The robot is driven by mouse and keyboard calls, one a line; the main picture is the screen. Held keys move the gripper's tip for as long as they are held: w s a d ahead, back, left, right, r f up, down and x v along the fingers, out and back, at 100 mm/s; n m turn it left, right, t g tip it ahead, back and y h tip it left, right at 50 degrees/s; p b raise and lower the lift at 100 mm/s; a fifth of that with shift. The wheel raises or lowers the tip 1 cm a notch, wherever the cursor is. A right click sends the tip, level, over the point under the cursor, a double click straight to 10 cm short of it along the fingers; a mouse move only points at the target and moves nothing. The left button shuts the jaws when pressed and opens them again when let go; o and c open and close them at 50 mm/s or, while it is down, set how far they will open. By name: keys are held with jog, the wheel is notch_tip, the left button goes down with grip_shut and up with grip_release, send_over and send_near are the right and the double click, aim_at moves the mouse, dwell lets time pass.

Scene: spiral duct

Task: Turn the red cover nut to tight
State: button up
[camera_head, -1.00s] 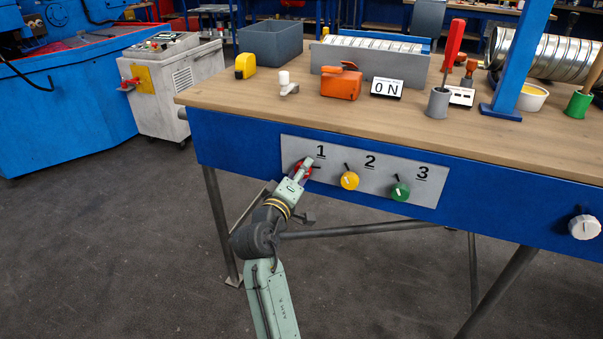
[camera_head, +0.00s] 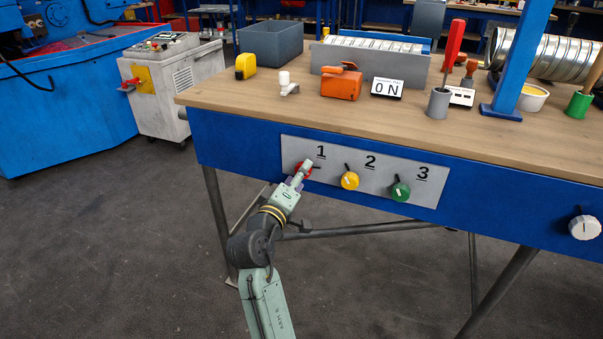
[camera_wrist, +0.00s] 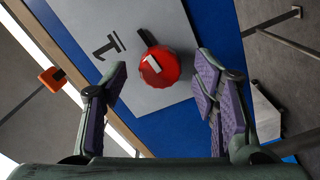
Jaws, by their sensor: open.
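The red cover nut (camera_head: 308,171) sits under the number 1 on the grey panel (camera_head: 330,188) on the bench's blue front. In the wrist view the nut (camera_wrist: 172,70) is round and red with a white mark on its face; a black line on the panel ends close to its rim. My gripper (camera_wrist: 160,92) is open, with its purple-padded fingers on either side of the nut in that view. Nothing is between the pads, and I cannot tell how far the tips are from the nut. In the head view my gripper (camera_head: 301,173) partly covers the nut.
A yellow knob (camera_head: 349,181) and a green knob (camera_head: 400,191) sit to the right on the same panel. A white knob (camera_head: 585,227) is at far right. A display (camera_head: 387,88) on the wooden benchtop (camera_head: 260,98) reads 0 N. Bench legs and braces stand below.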

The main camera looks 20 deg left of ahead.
jog(key=s, duration=1)
jog(key=shift+a, duration=0.2)
jog(key=shift+w, duration=0.1)
